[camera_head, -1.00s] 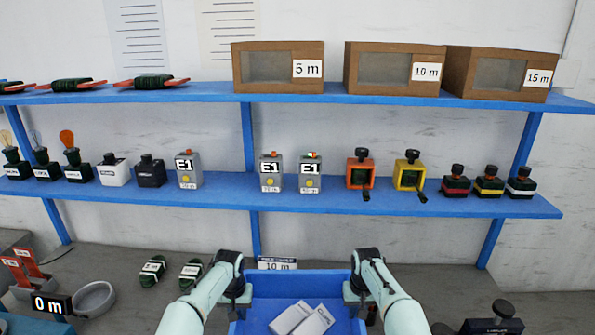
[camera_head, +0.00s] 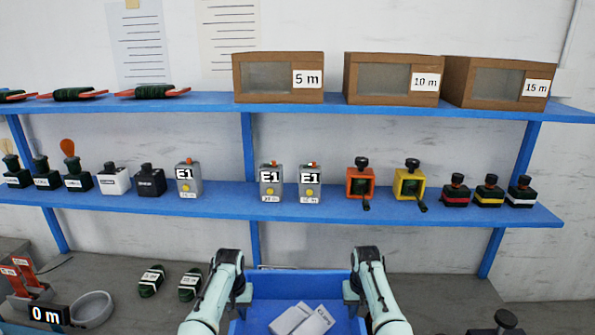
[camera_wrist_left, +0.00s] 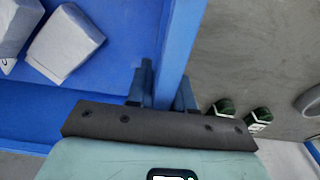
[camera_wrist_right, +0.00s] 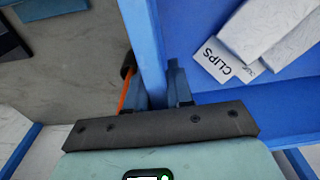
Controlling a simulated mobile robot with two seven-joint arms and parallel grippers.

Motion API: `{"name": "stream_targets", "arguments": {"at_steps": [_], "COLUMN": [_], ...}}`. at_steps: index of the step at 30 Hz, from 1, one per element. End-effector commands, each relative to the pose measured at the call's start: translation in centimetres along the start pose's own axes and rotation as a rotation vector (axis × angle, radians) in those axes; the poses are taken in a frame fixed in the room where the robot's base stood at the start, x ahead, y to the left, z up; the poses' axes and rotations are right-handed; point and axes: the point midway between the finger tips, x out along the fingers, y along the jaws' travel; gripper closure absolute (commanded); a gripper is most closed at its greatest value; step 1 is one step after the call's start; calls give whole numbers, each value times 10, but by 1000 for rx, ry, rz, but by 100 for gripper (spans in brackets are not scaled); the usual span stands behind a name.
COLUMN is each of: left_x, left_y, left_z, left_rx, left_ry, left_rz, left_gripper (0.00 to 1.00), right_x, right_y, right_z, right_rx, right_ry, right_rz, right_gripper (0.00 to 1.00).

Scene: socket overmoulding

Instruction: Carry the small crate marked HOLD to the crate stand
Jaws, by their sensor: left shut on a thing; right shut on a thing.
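A blue open crate (camera_head: 300,283) is at the bottom middle of the head view, in front of the shelf unit. Its HOLD mark does not show. My left gripper (camera_head: 240,294) is shut on its left wall, which stands between the fingers in the left wrist view (camera_wrist_left: 165,92). My right gripper (camera_head: 353,294) is shut on its right wall, also between the fingers in the right wrist view (camera_wrist_right: 158,92). White boxes (camera_head: 316,320) lie inside, with a CLIPS label (camera_wrist_right: 216,62). The crate's underside is hidden. I cannot identify the crate stand in view.
A blue shelf unit (camera_head: 400,209) with boxes, testers and stamps stands against the wall ahead. On the grey surface below are two dark green coils (camera_head: 150,281), a grey ring dish (camera_head: 91,309) and a 0 m sign (camera_head: 45,313) at left. A dark knobbed object (camera_head: 505,320) is at right.

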Motion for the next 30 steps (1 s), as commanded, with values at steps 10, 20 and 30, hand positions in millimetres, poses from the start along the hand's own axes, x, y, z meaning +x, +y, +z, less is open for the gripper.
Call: {"name": "stream_targets", "arguments": {"at_steps": [10, 20, 30], "left_x": [-4, -9, -13], "left_y": [-1, -1, 0], "left_z": [0, 5, 16], "left_rx": [0, 1, 1], "left_ry": [2, 3, 3], "left_rz": [-1, -3, -1], "left_gripper": [100, 100, 100], "right_x": [-4, -9, -14], "right_y": [1, 0, 0], "right_z": [0, 5, 17], "right_rx": [0, -2, -1], "right_ry": [3, 3, 2], "right_rz": [1, 3, 0], "right_gripper": [100, 100, 100]}}
